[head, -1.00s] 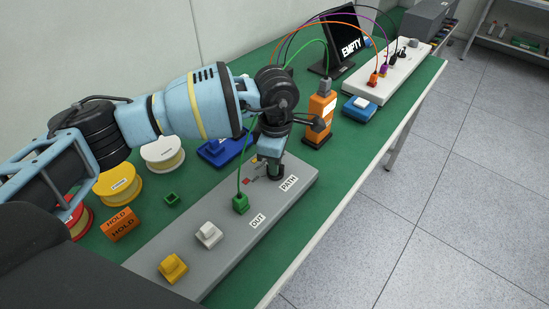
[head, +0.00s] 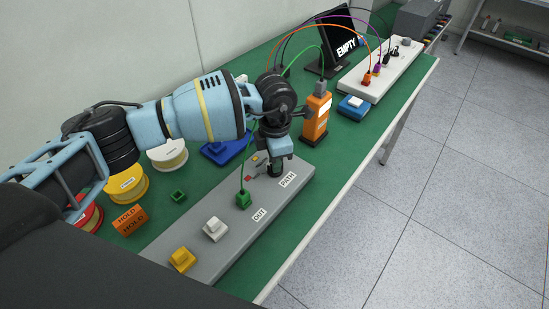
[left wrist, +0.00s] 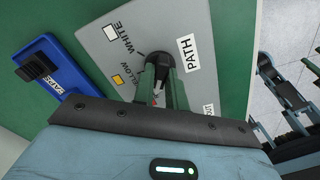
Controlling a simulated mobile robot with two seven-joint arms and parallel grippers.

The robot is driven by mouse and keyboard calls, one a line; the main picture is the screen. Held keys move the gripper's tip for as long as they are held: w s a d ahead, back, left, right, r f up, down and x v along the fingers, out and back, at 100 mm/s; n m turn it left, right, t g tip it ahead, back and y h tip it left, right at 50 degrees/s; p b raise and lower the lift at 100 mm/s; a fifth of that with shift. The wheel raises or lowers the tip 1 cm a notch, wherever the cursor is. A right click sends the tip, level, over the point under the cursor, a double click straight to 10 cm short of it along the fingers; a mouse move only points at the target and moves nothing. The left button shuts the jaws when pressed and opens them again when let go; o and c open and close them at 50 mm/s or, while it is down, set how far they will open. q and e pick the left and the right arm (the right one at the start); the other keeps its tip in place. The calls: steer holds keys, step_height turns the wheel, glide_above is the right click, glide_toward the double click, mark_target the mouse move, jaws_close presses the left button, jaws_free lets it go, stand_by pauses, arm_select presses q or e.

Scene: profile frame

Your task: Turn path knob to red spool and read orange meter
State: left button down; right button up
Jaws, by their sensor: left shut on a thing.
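The grey panel (head: 225,237) lies on the green bench with a PATH label and an OUT label. My left gripper (head: 275,168) is shut on the black path knob (left wrist: 158,68), reaching down from above. In the left wrist view, WHITE and YELLOW markings show beside the knob; the fingers partly cover it, and I cannot tell which marking it points to. The orange meter (head: 316,120) stands upright behind the panel, its pale display too small to read. The red spool (head: 90,216) is at the left, partly hidden by my arm. My right gripper is not in view.
Yellow (head: 127,186) and white (head: 168,155) spools and an orange HOLD sign (head: 128,220) stand left. A monitor (head: 344,50) reads EMPTY.

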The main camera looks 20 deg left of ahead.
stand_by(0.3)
arm_select(q)
steer(key=c, duration=1.4)
jaws_free()
steer(key=shift+c, duration=0.2)
steer(key=shift+r, duration=0.1)
step_height(320, 180, up, 8)
steer(key=shift+f, duration=0.15)
steer(key=shift+f, duration=0.1)
